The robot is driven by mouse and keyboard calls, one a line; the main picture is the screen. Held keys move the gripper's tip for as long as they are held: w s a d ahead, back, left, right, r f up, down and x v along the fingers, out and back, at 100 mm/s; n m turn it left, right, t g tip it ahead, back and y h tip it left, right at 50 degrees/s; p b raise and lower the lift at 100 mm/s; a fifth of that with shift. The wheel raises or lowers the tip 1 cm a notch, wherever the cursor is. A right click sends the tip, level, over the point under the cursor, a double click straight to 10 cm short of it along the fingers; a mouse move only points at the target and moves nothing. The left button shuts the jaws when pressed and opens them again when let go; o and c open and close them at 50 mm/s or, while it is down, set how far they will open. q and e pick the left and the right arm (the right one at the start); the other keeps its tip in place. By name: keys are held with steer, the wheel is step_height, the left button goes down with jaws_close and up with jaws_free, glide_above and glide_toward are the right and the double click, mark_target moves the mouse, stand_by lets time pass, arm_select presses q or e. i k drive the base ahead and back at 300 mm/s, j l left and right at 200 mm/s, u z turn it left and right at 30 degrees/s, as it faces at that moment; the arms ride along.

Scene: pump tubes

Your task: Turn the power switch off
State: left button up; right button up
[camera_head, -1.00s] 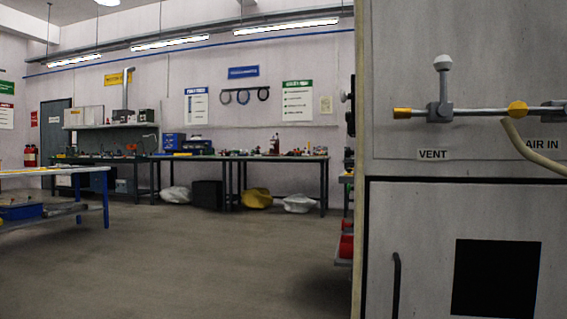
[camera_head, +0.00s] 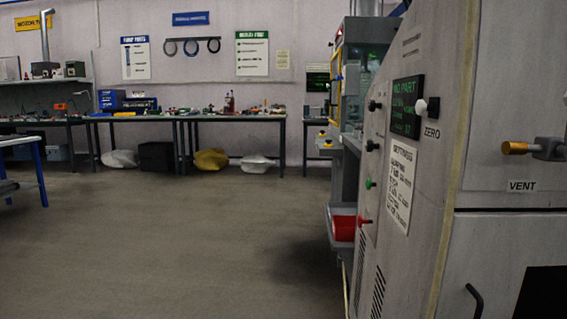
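A grey machine cabinet (camera_head: 455,120) fills the right side of the head view. I cannot tell which control is the power switch, as no such label is readable. Neither of my grippers is in view.
A brass-ended valve (camera_head: 535,149) sits above the VENT label at the right. A red bin (camera_head: 343,228) is beside the cabinet, below a further machine (camera_head: 350,75). Workbenches (camera_head: 235,118) line the back wall. The floor (camera_head: 190,240) at left and middle is open.

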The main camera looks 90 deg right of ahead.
mark_target(372, 105)
steer(key=z, duration=0.5)
steer(key=i+z, duration=0.15)
steer(key=z, duration=0.8)
steer(key=i+z, duration=0.1)
steer(key=z, duration=1.95)
